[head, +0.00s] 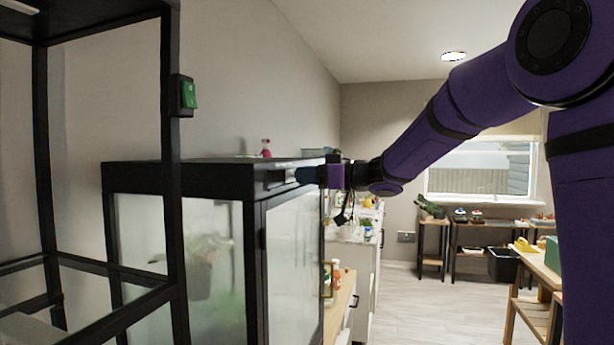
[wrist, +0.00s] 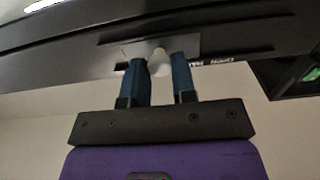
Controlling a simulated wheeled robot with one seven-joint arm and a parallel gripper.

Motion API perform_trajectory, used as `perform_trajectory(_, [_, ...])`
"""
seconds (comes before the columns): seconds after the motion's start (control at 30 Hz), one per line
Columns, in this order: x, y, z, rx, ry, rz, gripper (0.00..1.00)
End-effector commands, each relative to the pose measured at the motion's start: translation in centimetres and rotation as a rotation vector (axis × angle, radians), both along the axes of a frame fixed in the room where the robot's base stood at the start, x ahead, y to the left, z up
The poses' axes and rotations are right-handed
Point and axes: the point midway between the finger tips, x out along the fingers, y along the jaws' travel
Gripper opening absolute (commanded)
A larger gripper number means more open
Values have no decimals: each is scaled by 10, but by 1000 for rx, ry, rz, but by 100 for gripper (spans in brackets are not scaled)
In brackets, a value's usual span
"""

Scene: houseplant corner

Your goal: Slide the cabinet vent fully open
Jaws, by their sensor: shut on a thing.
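The cabinet (head: 224,172) is a black-framed case with frosted panes and a plant inside, on the left in the head view. Its vent shows in the wrist view as a grey sliding plate (wrist: 185,46) between dark rails on the cabinet's black upper band. A pale rounded knob (wrist: 159,64) stands out from the plate. My gripper (head: 302,175) reaches the cabinet's upper front from the right. In the wrist view my gripper's blue fingers (wrist: 160,72) are on either side of the knob, shut on it. How far the vent is open cannot be told.
A black open frame with a green switch (head: 188,95) stands in the left foreground. A small pink-red bottle (head: 266,148) is on the cabinet top. A counter with bottles (head: 338,285) lies beyond the cabinet. The floor (head: 430,310) at centre right is clear.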

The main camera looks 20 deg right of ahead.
Motion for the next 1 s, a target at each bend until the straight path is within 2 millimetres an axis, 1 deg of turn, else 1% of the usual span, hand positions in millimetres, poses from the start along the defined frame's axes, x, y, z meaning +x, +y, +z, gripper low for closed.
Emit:
perform_trajectory(0.07, [-7,6,1,-1,0,3,0])
perform_trajectory(0.3, [-43,32,0,-1,0,4,0])
perform_trajectory(0.4, [-54,39,0,0,0,3,0])
perform_trajectory(0.53, [-59,43,0,0,0,1,0])
perform_trajectory(0.8, [-60,44,-1,-1,1,5,0])
perform_trajectory(0.83, [-60,44,-1,-1,1,5,30])
perform_trajectory(0.87, [-60,44,-1,0,1,6,36])
perform_trajectory(0.9, [-60,44,-1,0,1,5,46])
perform_trajectory(0.93, [-60,44,-1,-1,1,5,49])
perform_trajectory(1.0, [-60,44,-1,0,1,4,49])
